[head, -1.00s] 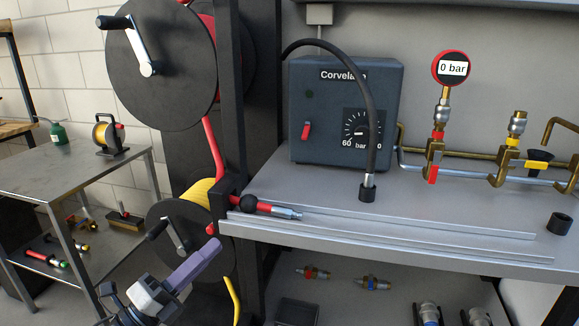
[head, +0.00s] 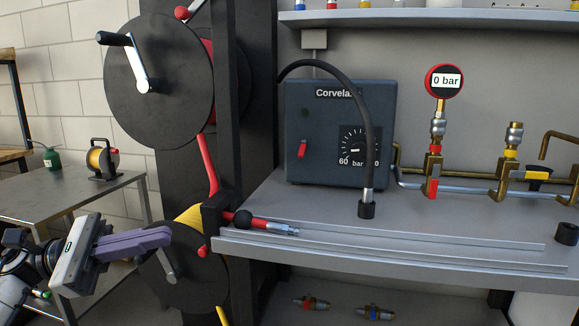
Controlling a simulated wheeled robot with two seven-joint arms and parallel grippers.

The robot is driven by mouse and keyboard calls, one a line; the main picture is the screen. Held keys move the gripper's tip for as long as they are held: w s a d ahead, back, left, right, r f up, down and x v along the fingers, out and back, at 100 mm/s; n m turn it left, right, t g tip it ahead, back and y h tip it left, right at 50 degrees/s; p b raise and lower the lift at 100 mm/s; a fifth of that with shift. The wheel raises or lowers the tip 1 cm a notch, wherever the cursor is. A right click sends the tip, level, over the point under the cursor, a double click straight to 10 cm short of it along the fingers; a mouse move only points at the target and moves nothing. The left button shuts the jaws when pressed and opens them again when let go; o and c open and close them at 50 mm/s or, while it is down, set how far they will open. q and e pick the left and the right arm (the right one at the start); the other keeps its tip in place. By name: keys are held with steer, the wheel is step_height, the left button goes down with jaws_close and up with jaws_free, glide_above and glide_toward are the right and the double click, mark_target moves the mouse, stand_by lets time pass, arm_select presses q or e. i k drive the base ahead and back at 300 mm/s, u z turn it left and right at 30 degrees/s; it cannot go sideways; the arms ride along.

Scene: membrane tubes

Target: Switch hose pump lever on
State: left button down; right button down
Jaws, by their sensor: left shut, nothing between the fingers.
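The hose pump is a dark blue-grey box (head: 330,120) marked "Corvela…" on the bench, its label partly hidden by a black hose. A small red lever (head: 302,150) sits on its front left, slightly tilted. A pressure dial (head: 357,146) is at its right, partly behind the hose. My left gripper (head: 168,236), with purple fingers, is shut and empty at lower left, in front of the lower reel. It is well left of and below the red lever. My right gripper is not in view.
A black hose (head: 366,110) arches before the box into a socket on the bench (head: 440,250). A red hose with a metal tip (head: 268,224) lies at the bench's front left. A gauge reading 0 bar (head: 445,82) and brass pipes stand right. Hose reels (head: 165,75) rise left.

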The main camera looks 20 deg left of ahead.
mark_target(302, 153)
steer(key=k, duration=1.3)
steer(key=u, duration=0.25)
steer(key=i, duration=0.3)
steer(key=u, duration=0.65)
steer(key=i, duration=1.25)
steer(key=z, duration=0.8)
steer(key=i, duration=0.9)
steer(key=z, duration=0.45)
